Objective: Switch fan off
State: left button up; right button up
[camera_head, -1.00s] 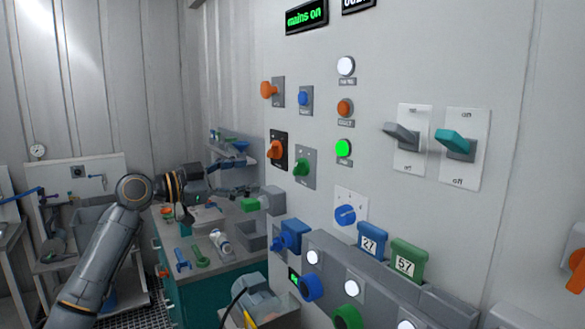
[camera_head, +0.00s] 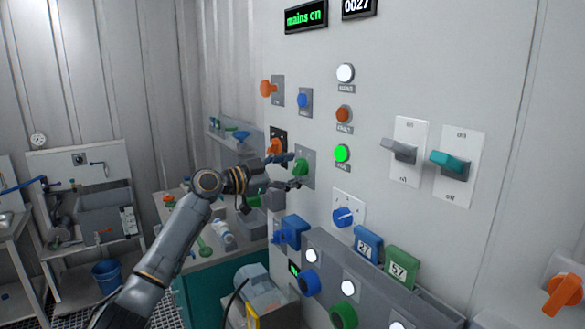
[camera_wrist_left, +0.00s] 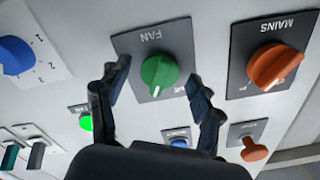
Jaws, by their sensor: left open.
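The green fan knob (camera_head: 301,167) sits on a grey plate on the white wall panel. In the left wrist view the green knob (camera_wrist_left: 160,69) is on a plate lettered FAN, shown upside down, and its white mark points toward the bottom of the picture. Lettering at the plate's lower edge is partly hidden. My left gripper (camera_head: 290,171) is open in front of the knob. In the left wrist view its two fingers (camera_wrist_left: 157,76) stand on either side of the knob, with visible gaps; contact is not seen. My right gripper is not in view.
The orange mains knob (camera_wrist_left: 275,66) is beside the fan plate. A blue numbered dial (camera_wrist_left: 16,55) is on the other side. A lit green button (camera_head: 342,153) and two levers (camera_head: 452,161) are further right. A grey console (camera_head: 330,258) juts out below.

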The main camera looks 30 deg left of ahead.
pick_arm(q)
jog(key=shift+c, duration=0.2)
jog(key=c, duration=1.1)
jog(key=n+b, duration=0.1)
jog(key=n, duration=0.1)
jog(key=shift+n, duration=0.4)
jog(key=n, duration=0.2)
jog(key=shift+n, duration=0.4)
jog(key=n, duration=0.6)
jog(key=shift+r, duration=0.1)
jog(key=shift+n, duration=0.3)
